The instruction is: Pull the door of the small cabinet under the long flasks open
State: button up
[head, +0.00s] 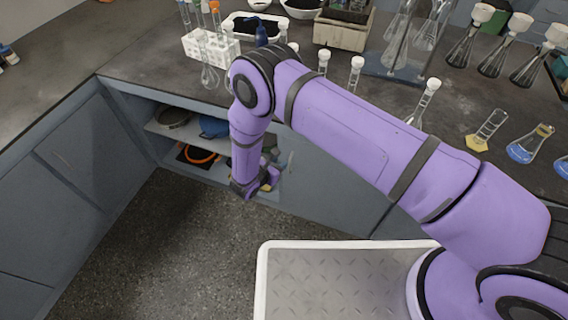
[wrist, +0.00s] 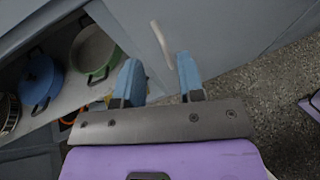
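The grey cabinet door (wrist: 225,35) fills the upper middle of the wrist view, with a pale bar handle (wrist: 162,42) on it. My gripper (wrist: 157,64) is open, its two blue fingers apart, with the handle's near end between and just beyond the fingertips. I cannot tell whether either finger touches it. In the head view my purple arm hangs over the counter and hides most of the gripper and handle. The grey cabinet front (head: 335,185) shows right of my wrist. Long flasks (head: 357,72) with white caps stand on the counter above. How far the door stands open is unclear.
An open shelf left of the door holds a green pan (wrist: 95,52), a blue pot (wrist: 40,80) and an orange-rimmed pan (head: 198,155). Glassware and a white tube rack (head: 210,46) stand on the dark counter (head: 150,65). The speckled floor (head: 180,240) in front is clear.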

notch_tip(320, 180, down, 5)
jog(key=s+n, duration=0.2)
send_over(290, 173)
jog(key=f, duration=0.4)
jog(key=shift+w+a+t+y, duration=0.1)
jog(key=shift+w+t+y, duration=0.15)
jog(key=shift+t+y, duration=0.15)
grip_shut()
